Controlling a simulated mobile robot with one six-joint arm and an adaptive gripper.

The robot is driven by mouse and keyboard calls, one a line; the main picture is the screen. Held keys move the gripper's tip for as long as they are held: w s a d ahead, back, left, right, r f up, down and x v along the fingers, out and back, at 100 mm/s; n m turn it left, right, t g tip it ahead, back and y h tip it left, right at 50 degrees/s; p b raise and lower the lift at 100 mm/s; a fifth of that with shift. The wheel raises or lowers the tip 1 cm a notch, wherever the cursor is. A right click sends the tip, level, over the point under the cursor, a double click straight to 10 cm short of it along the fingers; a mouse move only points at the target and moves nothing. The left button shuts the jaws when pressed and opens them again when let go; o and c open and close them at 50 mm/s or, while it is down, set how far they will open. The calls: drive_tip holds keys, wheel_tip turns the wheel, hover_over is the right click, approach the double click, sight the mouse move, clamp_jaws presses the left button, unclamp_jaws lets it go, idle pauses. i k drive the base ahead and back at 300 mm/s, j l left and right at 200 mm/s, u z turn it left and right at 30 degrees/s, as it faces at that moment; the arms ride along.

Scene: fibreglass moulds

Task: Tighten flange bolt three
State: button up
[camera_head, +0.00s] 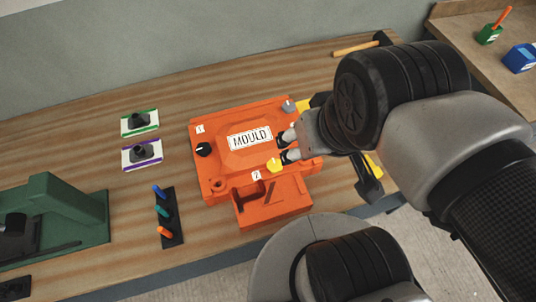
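An orange mould (207,178) with a white MOULD plate lies on the wooden bench. Three knob-like bolt heads show on its rim: a black one (204,150) at the left, a yellow one (274,165) at the lower right and a grey one (288,106) at the upper right. Small white number tags (256,175) sit by them, too small to read surely. My gripper (286,147) is over the mould's right side, its two dark-tipped fingers apart with nothing seen between them. The lower fingertip is close to the yellow bolt; contact cannot be told. My arm hides the mould's right edge.
A rack with blue, teal and orange-handled tools (171,220) stands left of the mould. Two cards with black knobs (141,153) lie behind it. A green machine (70,205) fills the left. A hammer (357,46) lies at the back. Bare bench lies behind the mould.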

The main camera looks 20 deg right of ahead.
sight(289, 107)
drive_tip(key=l+u, duration=0.75)
drive_tip(key=u, duration=0.15)
drive_tip(key=k+l+u, duration=0.15)
drive_tip(key=l+u, duration=0.25)
drive_tip(key=j, duration=0.1)
